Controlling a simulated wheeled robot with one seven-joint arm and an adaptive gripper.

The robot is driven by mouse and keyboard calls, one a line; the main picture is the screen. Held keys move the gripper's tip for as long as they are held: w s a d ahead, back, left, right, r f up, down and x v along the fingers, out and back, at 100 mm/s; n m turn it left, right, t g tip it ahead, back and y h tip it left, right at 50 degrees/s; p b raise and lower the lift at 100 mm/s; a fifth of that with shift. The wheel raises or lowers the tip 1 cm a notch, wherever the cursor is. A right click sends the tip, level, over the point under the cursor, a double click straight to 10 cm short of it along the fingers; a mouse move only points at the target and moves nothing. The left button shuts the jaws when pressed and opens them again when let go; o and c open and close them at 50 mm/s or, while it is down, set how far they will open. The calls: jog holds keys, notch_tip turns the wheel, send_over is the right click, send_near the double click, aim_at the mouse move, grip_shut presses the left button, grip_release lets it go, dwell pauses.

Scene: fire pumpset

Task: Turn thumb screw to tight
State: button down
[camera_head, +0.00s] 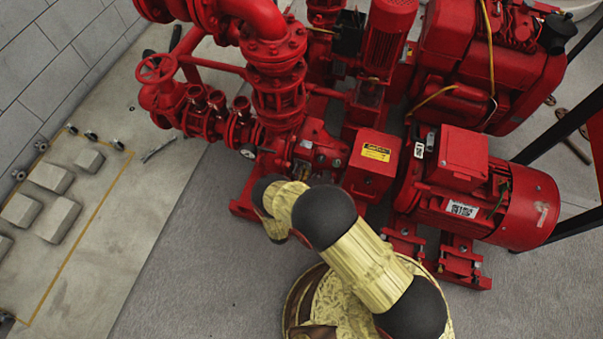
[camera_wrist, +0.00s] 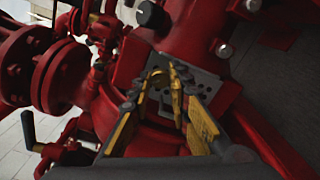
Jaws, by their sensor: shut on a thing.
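In the wrist view, my gripper (camera_wrist: 166,72) has its yellow fingers closed in front of a grey perforated plate (camera_wrist: 204,86) on the red pump. They are shut on a small part, which I take to be the thumb screw. The fingers cover most of it, so its shape and angle cannot be read. In the head view, my arm crosses the lower middle and reaches the red pump (camera_head: 318,140). My gripper is hidden there behind my own arm links.
A black knob (camera_wrist: 150,14) and a flanged red pipe (camera_wrist: 62,76) stand near my gripper. A red motor (camera_head: 500,205) is right of my arm, and a red handwheel (camera_head: 156,69) is at upper left. Grey floor (camera_head: 185,270) is open at lower left.

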jog(key=shift+f+m, duration=0.1)
jog(key=shift+m, duration=4)
jog(key=c, duration=1.9)
grip_release()
jog(key=v, duration=1.2)
